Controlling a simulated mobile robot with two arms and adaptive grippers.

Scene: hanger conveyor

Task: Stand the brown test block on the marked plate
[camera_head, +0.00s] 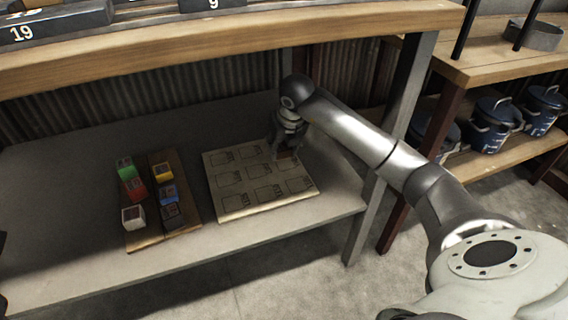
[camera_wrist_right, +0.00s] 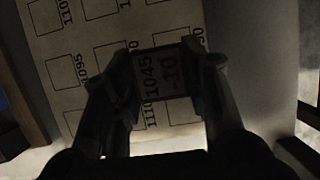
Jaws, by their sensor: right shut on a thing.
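The brown test block (camera_head: 287,154) is between the fingers of my right gripper (camera_head: 284,150), over the back right part of the marked plate (camera_head: 230,205). The plate is pale, with rows of outlined squares. In the right wrist view the block (camera_wrist_right: 166,78) shows dark, with printed digits on it, and my right gripper's fingers (camera_wrist_right: 166,72) are shut on its two sides. The marked plate (camera_wrist_right: 75,40) lies beyond it, with numbers beside its squares. I cannot tell whether the block touches the plate. My left gripper is not in view.
A wooden board (camera_head: 148,239) left of the plate bears several small blocks: green (camera_head: 124,168), red (camera_head: 134,188), white (camera_head: 133,217), yellow (camera_head: 160,171), blue (camera_head: 168,192) and dark grey (camera_head: 173,214). The grey shelf (camera_head: 60,200) lies under a wooden tabletop (camera_head: 230,35); a post (camera_head: 400,110) stands right.

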